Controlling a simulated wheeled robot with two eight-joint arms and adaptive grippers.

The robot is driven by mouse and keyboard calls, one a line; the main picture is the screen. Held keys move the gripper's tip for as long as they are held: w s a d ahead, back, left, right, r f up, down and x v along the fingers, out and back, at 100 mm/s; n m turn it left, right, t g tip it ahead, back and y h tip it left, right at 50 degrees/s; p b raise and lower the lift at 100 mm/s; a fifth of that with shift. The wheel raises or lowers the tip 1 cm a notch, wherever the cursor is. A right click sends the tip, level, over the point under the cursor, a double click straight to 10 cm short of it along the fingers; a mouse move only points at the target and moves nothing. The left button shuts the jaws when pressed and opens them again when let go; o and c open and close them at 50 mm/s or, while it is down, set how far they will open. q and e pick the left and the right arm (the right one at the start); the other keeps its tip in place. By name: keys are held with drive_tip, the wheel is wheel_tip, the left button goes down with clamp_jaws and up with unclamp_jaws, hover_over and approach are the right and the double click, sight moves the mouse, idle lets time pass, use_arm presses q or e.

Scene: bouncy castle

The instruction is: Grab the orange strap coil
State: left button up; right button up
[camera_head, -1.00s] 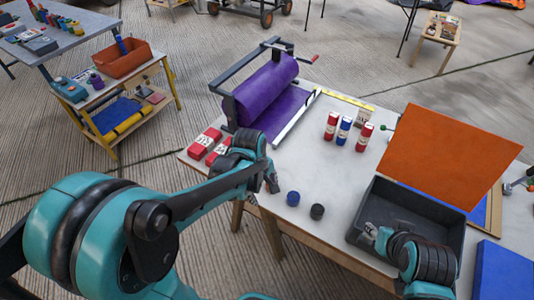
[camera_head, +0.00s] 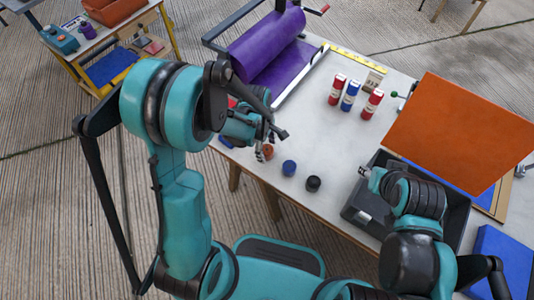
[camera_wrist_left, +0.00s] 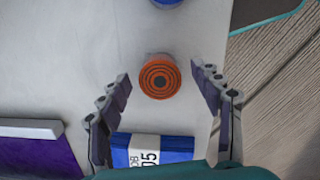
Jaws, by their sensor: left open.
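The orange strap coil (camera_wrist_left: 160,78) stands on the table in the left wrist view, showing its ringed round top. It also shows in the head view as a small orange shape (camera_head: 268,151), partly hidden by my left gripper (camera_head: 271,146). In the left wrist view the fingers of this gripper (camera_wrist_left: 161,70) are spread wide, one on each side of the coil, with gaps on both sides. The coil is not gripped. My right gripper (camera_head: 370,179) is over the dark grey bin, and its jaw state is unclear.
A blue coil (camera_head: 289,168) and a black coil (camera_head: 313,184) stand nearby. A blue labelled pack (camera_wrist_left: 155,147) lies close to the left fingers. A purple roll (camera_head: 266,47), upright tubes (camera_head: 351,96) and a dark grey bin (camera_head: 365,208) share the table.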

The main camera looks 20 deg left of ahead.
use_arm(q)
drive_tip(key=shift+f, duration=0.65)
drive_tip(key=shift+r, duration=0.1)
drive_tip(key=c, duration=1.3)
drive_tip(key=shift+o, duration=0.2)
